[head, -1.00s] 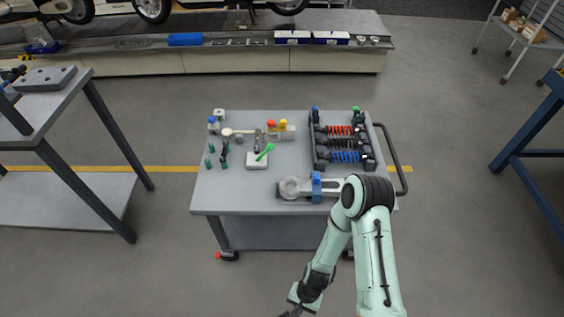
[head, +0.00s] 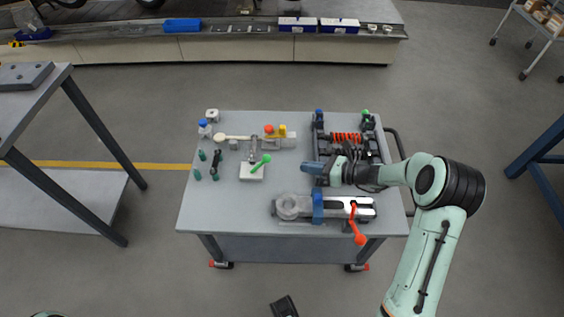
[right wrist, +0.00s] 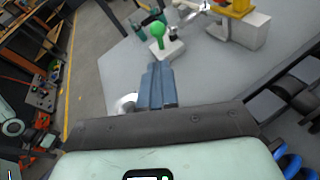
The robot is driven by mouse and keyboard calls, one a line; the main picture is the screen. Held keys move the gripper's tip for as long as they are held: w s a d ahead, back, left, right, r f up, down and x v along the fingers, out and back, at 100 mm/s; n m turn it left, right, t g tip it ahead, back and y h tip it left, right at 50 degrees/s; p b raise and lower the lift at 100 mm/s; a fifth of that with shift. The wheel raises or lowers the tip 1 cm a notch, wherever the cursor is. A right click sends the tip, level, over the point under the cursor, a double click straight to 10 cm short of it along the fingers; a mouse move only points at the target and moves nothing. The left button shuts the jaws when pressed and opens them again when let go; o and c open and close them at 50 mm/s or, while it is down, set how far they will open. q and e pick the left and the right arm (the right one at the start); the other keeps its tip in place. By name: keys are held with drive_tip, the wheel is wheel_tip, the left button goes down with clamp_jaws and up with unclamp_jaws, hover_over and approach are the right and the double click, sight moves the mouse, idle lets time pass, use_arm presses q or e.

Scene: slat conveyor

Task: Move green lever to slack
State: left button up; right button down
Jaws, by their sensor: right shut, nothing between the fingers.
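The green lever (head: 262,162) stands tilted on a small white block (head: 251,175) on the grey table, its round green knob up to the right. In the right wrist view the green knob (right wrist: 157,31) is beyond my fingertips. My right gripper (head: 306,168) is shut and empty above the table, to the right of the lever and apart from it. Its blue-grey fingers (right wrist: 155,75) are together in the right wrist view. A dark tip (head: 284,306) at the bottom edge may be my left gripper; its jaws cannot be made out.
A rack with coloured springs (head: 347,138) lies partly under my right arm. A clamp device with a red-knobbed lever (head: 359,238) is at the table's front right. Green pegs (head: 197,174), a blue knob (head: 203,124) and an orange knob (head: 269,130) stand left and behind.

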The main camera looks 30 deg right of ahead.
use_arm(q)
drive_tip(key=shift+f, duration=0.1)
use_arm(e)
drive_tip(key=shift+a+f, duration=0.15)
drive_tip(key=b, duration=0.2)
approach(259, 165)
drive_tip(key=w, duration=0.2)
drive_tip(key=shift+w+a+f, duration=0.1)
drive_tip(key=shift+w+a, duration=0.15)
drive_tip(key=shift+a, duration=0.1)
use_arm(q)
drive_tip(key=w+f, duration=0.1)
drive_tip(key=w+a+f+t, duration=0.1)
drive_tip(key=shift+w+a+f, duration=0.1)
drive_tip(key=shift+w, duration=0.25)
